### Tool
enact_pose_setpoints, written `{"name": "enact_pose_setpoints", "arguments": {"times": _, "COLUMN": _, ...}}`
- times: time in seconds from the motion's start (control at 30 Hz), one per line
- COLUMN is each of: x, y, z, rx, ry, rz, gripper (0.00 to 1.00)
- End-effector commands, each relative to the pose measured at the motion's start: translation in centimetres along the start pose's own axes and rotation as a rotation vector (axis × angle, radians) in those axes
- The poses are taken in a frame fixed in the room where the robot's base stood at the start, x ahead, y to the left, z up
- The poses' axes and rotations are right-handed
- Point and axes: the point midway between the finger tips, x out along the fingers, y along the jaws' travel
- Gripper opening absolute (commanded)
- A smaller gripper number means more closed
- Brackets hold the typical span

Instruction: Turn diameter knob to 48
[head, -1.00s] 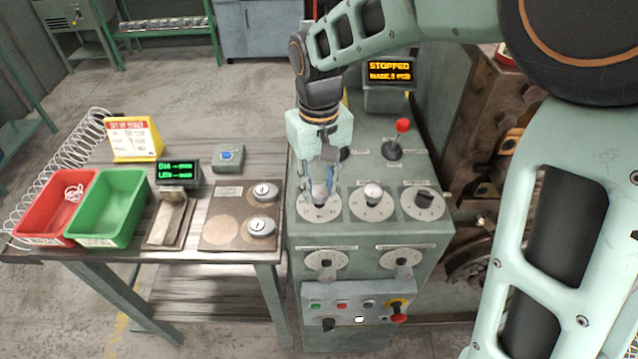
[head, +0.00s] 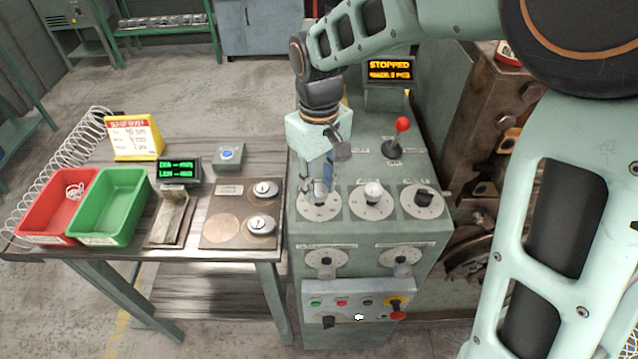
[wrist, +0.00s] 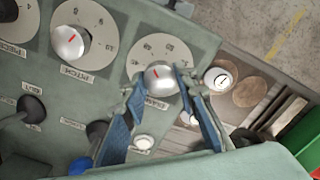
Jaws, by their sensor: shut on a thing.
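The diameter knob (wrist: 158,77), silver with a red pointer line, sits on a round pale dial (wrist: 160,50) with printed numbers. In the head view this dial (head: 319,210) is the leftmost of three on the machine's sloped top. My gripper (wrist: 157,83) has its blue fingers on either side of the knob and is shut on it. In the head view my gripper (head: 320,193) points down and its fingers mostly hide the knob. I cannot read which number the pointer meets.
The pitch knob (wrist: 68,43) is close beside it. A third dark knob (head: 423,197) stands farther right, and a red-tipped lever (head: 402,124) behind. The display (head: 389,69) reads STOPPED. A bench with a green bin (head: 108,207) and a yellow sign (head: 133,138) is left.

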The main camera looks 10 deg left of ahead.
Motion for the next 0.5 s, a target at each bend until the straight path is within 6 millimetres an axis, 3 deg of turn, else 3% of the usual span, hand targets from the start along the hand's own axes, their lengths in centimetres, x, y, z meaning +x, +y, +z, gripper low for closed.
{"name": "enact_pose_setpoints", "arguments": {"times": 0.2, "x": -0.05, "y": 0.03, "z": -0.05, "rx": 0.001, "ry": 0.002, "rz": 0.001, "gripper": 0.44}}
{"name": "enact_pose_setpoints", "arguments": {"times": 0.5, "x": -0.33, "y": 0.03, "z": -0.06, "rx": 0.001, "ry": 0.002, "rz": 0.001, "gripper": 0.44}}
